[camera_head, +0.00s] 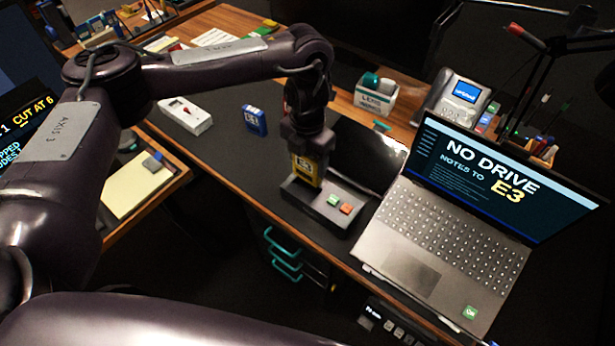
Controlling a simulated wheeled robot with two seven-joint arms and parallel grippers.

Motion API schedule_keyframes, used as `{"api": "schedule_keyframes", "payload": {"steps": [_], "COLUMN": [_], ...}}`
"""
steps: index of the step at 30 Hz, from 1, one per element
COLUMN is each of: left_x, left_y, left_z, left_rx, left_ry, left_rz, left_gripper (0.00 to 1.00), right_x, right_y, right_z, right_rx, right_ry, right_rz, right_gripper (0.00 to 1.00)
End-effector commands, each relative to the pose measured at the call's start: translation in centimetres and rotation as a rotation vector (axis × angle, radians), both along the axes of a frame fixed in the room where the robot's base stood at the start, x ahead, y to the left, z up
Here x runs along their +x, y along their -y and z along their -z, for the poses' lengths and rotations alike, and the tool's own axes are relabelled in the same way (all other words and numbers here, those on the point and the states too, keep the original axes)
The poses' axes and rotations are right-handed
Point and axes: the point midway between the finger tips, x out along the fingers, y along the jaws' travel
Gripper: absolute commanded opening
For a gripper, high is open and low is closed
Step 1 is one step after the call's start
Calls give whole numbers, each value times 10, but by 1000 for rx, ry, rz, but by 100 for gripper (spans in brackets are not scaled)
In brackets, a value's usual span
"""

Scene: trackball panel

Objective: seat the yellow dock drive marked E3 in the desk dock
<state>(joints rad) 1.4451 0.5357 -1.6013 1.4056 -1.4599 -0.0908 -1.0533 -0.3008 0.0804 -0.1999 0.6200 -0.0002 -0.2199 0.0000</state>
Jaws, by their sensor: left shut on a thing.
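The yellow dock drive marked E3 (306,171) is upright, its label facing me. My left gripper (306,150) points down and is shut on its upper part. The desk dock (300,198) is a dark tray-like box with a green and an orange button on its right part. The drive is at the left part of the dock; I cannot tell whether its lower end is in the slot or just above it. The laptop (440,235) right of the dock shows "NO DRIVE" and "NOTES TO E3". My right gripper is not in view.
A blue drive (253,121) stands on the dark desk mat left of the gripper, near a white box (185,115). A lens tissue box (375,98) and a desk phone (458,97) are behind. Teal drawer handles (283,255) show below the desk edge.

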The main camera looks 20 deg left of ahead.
Motion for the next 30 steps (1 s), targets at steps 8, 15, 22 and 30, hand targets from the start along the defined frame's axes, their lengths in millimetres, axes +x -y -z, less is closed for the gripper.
{"api": "schedule_keyframes", "payload": {"steps": [8,15,22,30], "left_x": [0,0,0,0], "left_y": [0,0,0,0], "left_z": [29,62,66,69], "left_rx": [0,1,1,1], "left_ry": [-1,0,1,1], "left_rz": [-1,-1,0,0], "left_gripper": [36,36,36,73], "right_x": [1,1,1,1], "right_y": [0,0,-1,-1], "right_z": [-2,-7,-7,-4], "right_rx": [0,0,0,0], "right_ry": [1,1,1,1], "right_rz": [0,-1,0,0], "right_gripper": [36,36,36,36]}}
